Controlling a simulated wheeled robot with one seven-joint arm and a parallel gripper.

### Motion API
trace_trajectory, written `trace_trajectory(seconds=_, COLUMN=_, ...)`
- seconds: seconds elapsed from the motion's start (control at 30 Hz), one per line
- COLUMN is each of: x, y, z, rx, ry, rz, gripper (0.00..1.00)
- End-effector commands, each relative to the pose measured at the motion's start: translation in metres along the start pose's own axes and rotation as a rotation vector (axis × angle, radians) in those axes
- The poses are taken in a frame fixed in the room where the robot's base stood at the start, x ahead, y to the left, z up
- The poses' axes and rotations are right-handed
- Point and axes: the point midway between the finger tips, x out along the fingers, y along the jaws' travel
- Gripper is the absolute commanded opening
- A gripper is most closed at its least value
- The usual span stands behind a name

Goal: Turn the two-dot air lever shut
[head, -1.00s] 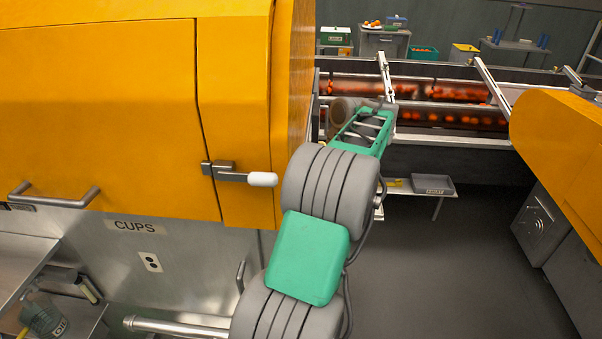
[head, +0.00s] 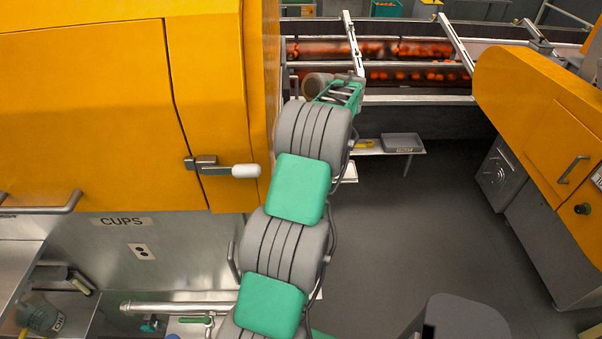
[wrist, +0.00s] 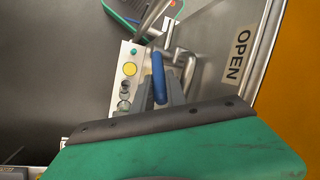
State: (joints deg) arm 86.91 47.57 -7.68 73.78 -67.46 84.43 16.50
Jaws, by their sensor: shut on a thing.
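In the wrist view a blue lever handle (wrist: 158,77) stands out from bent grey metal pipework by a steel panel. My gripper (wrist: 166,92) is shut on this blue handle, with its grey fingers partly hidden behind the green and black wrist housing. I see no two-dot mark beside this handle. In the head view a small plate with two dark dots (head: 141,251) is on the steel wall below the CUPS label (head: 122,221). My gripper's fingers are hidden in the head view, where my arm reaches past the orange machine's corner.
A white strip with a yellow disc (wrist: 129,69) and round dark fittings stands beside the handle. An OPEN label (wrist: 237,55) is on the steel panel. The orange cabinet (head: 90,110) with a white-tipped latch (head: 245,171) is close left of my arm. Floor at right is clear.

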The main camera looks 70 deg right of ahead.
Motion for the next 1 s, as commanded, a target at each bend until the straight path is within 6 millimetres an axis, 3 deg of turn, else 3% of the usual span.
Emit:
trace_trajectory(seconds=0.17, x=0.0012, y=0.0003, z=0.0001, rx=0.0, ry=0.0, rz=-0.002, gripper=0.0)
trace_trajectory(seconds=0.2, x=0.0014, y=0.0004, z=0.0002, rx=0.0, ry=-0.001, rz=-0.003, gripper=0.19)
trace_trajectory(seconds=0.47, x=0.0014, y=0.0005, z=0.0005, rx=0.0, ry=-0.001, rz=-0.003, gripper=0.39)
trace_trajectory(seconds=1.0, x=-0.0001, y=-0.002, z=0.001, rx=-0.01, ry=0.043, rz=0.022, gripper=0.39)
